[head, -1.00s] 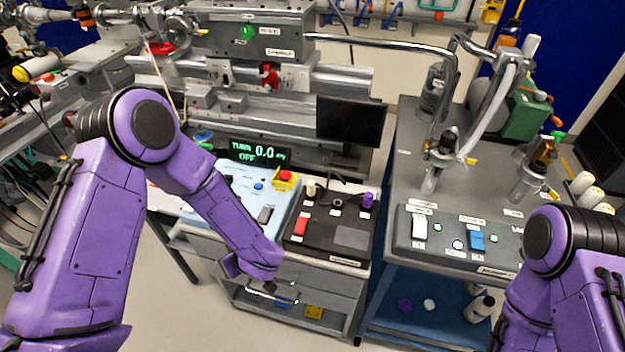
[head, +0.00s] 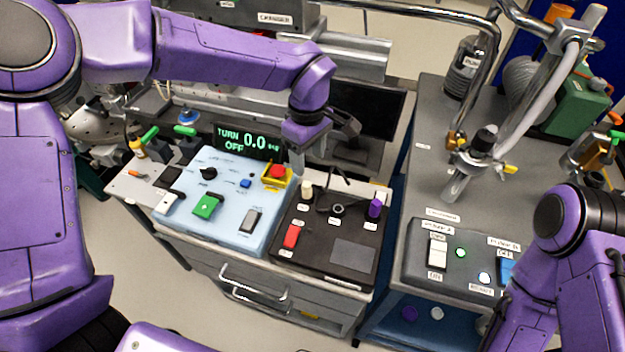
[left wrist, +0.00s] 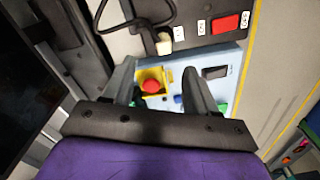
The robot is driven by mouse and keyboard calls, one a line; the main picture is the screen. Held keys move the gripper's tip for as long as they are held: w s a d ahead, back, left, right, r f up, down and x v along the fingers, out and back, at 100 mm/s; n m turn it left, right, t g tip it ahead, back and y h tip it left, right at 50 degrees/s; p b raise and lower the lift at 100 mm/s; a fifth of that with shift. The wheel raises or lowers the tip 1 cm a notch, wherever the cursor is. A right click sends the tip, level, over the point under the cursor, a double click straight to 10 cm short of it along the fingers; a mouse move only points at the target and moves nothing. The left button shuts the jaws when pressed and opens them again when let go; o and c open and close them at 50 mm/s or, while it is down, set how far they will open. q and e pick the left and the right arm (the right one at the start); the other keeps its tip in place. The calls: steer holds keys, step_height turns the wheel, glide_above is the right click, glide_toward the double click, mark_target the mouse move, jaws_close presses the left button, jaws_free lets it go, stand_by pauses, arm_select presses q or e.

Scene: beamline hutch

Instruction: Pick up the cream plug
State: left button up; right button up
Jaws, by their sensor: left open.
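The cream plug (head: 307,190) stands upright at the back left of the black panel (head: 353,257) in the head view. In the left wrist view the cream plug (left wrist: 164,45) shows just beyond and between the fingertips. My left gripper (head: 318,148) is above and behind the panel, apart from the plug. In the left wrist view my left gripper (left wrist: 158,70) is open with nothing between its fingers. My right arm is at the right edge of the head view, but its gripper does not show.
The blue panel (head: 228,228) with a red button (head: 278,171) adjoins the black panel on the left. A purple plug (head: 375,208) and a red switch (head: 291,237) are on the black panel. A dark monitor (head: 385,120) stands behind. A grey control box (head: 450,282) is right.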

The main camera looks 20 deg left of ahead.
mark_target(307, 184)
arm_select(q)
steer(key=f, duration=0.1)
steer(key=s+f, duration=0.1)
steer(key=f, duration=0.1)
steer(key=shift+s+d+f+p, duration=0.15)
steer(key=shift+f+p, duration=0.05)
steer(key=shift+p, duration=0.15)
steer(key=shift+s+f, duration=0.15)
steer(key=shift+f, duration=0.2)
steer(key=f, duration=0.2)
steer(key=f+p, duration=0.1)
steer(key=w+f, duration=0.1)
steer(key=f, duration=0.1)
steer(key=shift+w+a+f, duration=0.1)
steer(key=shift+a+f, duration=0.2)
steer(key=shift+a, duration=0.05)
steer(key=shift+f, duration=0.1)
steer(key=shift+c, duration=0.3)
arm_select(e)
steer(key=shift+s+d+r, duration=0.1)
steer(key=shift+s+r, duration=0.15)
steer(key=shift+r, duration=0.25)
steer(key=shift+s+r, duration=0.25)
steer(key=shift+r, duration=0.25)
arm_select(q)
jaws_close()
